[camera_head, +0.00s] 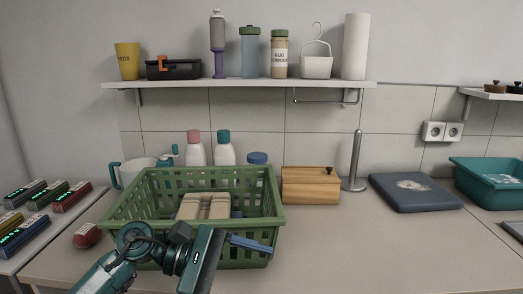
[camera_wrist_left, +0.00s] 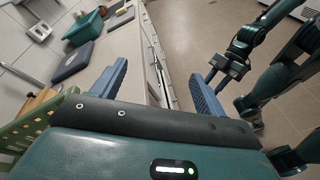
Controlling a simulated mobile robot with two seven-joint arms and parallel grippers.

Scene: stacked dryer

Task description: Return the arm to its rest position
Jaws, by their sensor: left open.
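My left gripper (camera_head: 252,244) is in the head view, in front of the green basket, with a blue finger pointing right. In the left wrist view its two blue fingers (camera_wrist_left: 157,88) stand wide apart with nothing between them. The left arm comes in from the bottom left over the counter's front. In the left wrist view another teal arm of mine (camera_wrist_left: 240,60) shows at the upper right; whether its gripper is open is unclear. It is not in the head view.
The green basket (camera_head: 255,189) holds beige items (camera_head: 203,206) and stands on the counter (camera_head: 360,245). The counter's front right is clear.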

